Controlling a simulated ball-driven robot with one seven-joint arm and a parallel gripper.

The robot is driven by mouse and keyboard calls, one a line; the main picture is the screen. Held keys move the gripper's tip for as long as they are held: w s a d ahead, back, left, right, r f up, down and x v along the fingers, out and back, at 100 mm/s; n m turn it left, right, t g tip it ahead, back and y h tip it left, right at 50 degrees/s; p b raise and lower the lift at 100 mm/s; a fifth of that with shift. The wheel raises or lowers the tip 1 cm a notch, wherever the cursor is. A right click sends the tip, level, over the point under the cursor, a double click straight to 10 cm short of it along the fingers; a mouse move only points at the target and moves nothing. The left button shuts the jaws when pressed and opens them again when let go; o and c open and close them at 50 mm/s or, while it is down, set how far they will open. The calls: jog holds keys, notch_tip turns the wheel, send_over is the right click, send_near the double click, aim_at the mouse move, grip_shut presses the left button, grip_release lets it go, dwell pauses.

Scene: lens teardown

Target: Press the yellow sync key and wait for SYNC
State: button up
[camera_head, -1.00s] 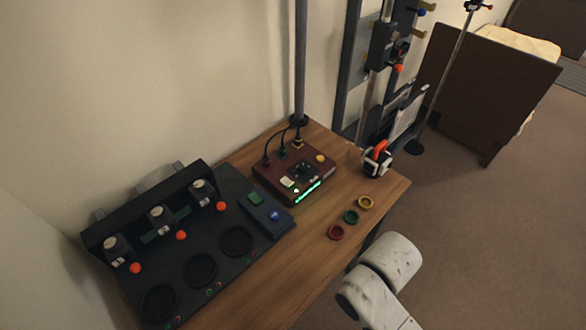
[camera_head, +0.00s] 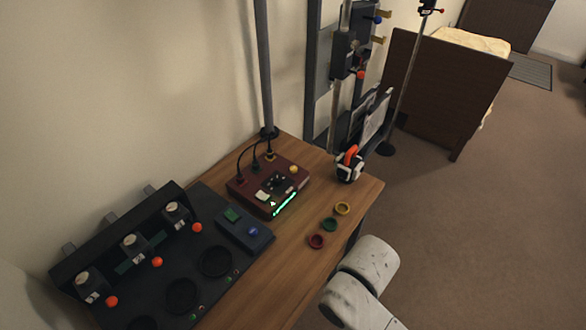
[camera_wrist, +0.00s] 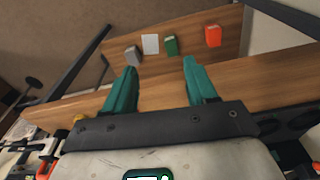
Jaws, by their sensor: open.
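A dark red box (camera_head: 268,187) sits on the wooden table in the head view, with cables at its back and a lit green strip on its front edge. A yellow round key (camera_head: 294,169) is on its top right part. A pale key also shows on its top. My gripper (camera_wrist: 160,66) shows in the wrist view with its two teal fingers apart and nothing between them. It is outside the head view, where only a white link of my arm shows at the lower right. I cannot make out the red box in the wrist view.
A blue box (camera_head: 245,230) and a black station with round wells lie left of the red box. Yellow, green and red rings (camera_head: 316,241) and a white-and-orange device (camera_head: 349,165) stand to its right. The wrist view shows small blocks, including an orange one (camera_wrist: 213,36), on a wooden surface.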

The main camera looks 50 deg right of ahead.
grip_shut()
dwell(0.6)
dwell(1.2)
